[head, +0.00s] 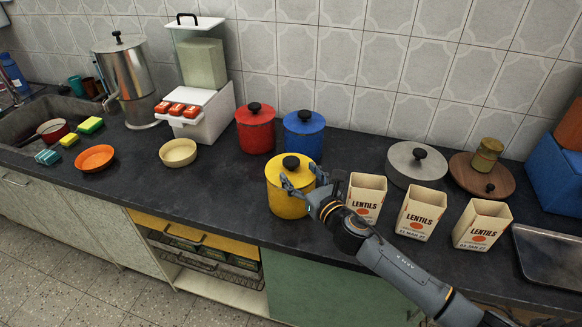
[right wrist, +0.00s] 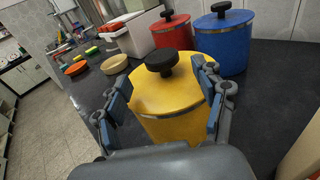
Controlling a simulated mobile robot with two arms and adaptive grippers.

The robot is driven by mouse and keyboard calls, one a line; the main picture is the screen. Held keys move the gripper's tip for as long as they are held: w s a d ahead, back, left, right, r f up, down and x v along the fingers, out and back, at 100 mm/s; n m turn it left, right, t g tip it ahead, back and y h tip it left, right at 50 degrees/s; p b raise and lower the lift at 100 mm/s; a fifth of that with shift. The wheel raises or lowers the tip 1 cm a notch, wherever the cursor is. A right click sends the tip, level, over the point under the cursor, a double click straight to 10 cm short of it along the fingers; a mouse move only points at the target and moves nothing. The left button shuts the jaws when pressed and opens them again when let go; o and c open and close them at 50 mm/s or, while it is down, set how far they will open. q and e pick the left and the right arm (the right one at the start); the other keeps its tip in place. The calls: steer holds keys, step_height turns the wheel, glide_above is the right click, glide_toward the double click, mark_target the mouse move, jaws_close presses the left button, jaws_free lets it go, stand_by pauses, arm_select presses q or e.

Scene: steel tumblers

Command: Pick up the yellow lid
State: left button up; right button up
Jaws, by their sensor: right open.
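The yellow lid (head: 302,167) with a black knob sits on the yellow canister (head: 287,203) near the counter's front edge. In the right wrist view the yellow lid (right wrist: 185,90) and its knob are in front of the gripper. My right gripper (head: 299,180) is open. In the right wrist view its fingers (right wrist: 162,108) stand apart on either side of the yellow canister (right wrist: 180,128), with nothing gripped; whether they touch it I cannot tell. My left gripper is not in view.
A red canister (head: 256,131) and a blue canister (head: 304,137) stand just behind. Lentils cartons (head: 365,197) stand to the right, near my right arm. Clear counter lies left of the yellow canister.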

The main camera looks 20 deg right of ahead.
mark_target(289, 158)
steer(key=shift+w+a+r, duration=0.1)
steer(key=shift+w+r, duration=0.05)
steer(key=shift+w, duration=0.35)
steer(key=shift+p+x, duration=0.65)
steer(key=shift+x, duration=1.7)
steer(key=shift+r, duration=0.25)
steer(key=shift+c, duration=0.4)
steer(key=c, duration=1.1)
steer(key=shift+c, duration=0.5)
steer(key=shift+r, duration=0.1)
